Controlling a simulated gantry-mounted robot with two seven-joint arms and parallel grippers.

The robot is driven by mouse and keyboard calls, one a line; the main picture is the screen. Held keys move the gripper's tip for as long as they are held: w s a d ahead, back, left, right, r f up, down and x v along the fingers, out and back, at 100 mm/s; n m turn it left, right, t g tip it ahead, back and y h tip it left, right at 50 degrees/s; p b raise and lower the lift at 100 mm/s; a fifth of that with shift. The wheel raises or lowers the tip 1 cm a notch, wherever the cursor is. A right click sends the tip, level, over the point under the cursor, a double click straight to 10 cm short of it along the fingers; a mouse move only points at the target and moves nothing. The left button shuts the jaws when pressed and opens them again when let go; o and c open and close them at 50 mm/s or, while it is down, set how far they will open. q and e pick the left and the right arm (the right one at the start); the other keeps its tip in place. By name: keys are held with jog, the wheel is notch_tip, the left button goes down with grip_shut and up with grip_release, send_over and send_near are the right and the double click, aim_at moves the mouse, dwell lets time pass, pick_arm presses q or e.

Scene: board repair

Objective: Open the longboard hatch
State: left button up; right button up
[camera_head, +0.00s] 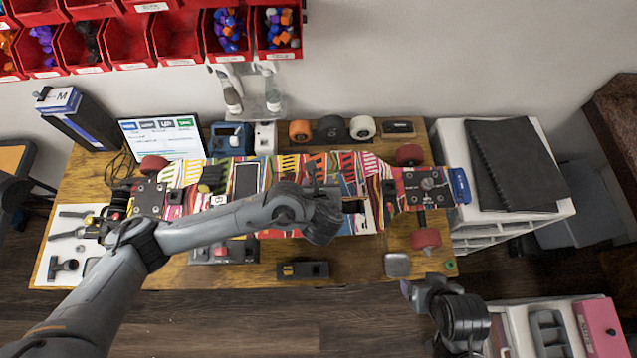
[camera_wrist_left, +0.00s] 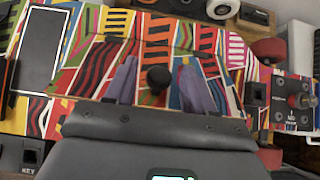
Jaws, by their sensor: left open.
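The longboard (camera_head: 285,165), with a bright patterned deck, lies across the wooden bench. My left gripper (camera_head: 328,192) is over its middle, right of centre. In the left wrist view its two grey-purple fingers (camera_wrist_left: 160,88) are apart over the deck, with nothing held. A round black knob (camera_wrist_left: 158,78) stands between them on a patterned panel that seems to be the hatch; I see no raised edge on it. Whether the fingers touch the knob cannot be told. My gripper and arm cover part of the deck in the head view. My right gripper (camera_head: 410,291) is below the bench's right front edge, away from the board.
Loose wheels (camera_head: 331,130) stand behind the board, and a tablet (camera_head: 160,138) is at the back left. A black device (camera_head: 302,270) and a grey square item (camera_head: 397,265) lie at the front. A white drawer unit (camera_head: 465,155) with a black notebook (camera_head: 515,165) is at right.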

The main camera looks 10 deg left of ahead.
pick_arm(q)
jog(key=shift+c, duration=0.3)
grip_shut()
jog(key=shift+w+r+p, duration=0.1)
jog(key=shift+r+p, duration=0.05)
jog(key=shift+p, duration=0.2)
dwell(0.4)
jog(key=shift+w+r+p, duration=0.1)
jog(key=shift+r+p, duration=0.15)
jog(key=shift+p, duration=0.4)
jog(key=w+a+r+g+h+p, duration=0.1)
jog(key=w+r+g+p, duration=0.2)
jog(key=p, duration=1.1)
jog(key=shift+w+a+g, duration=0.25)
jog(key=shift+w+g, duration=1.65)
jog(key=shift+w, duration=0.15)
jog(key=shift+f, duration=0.1)
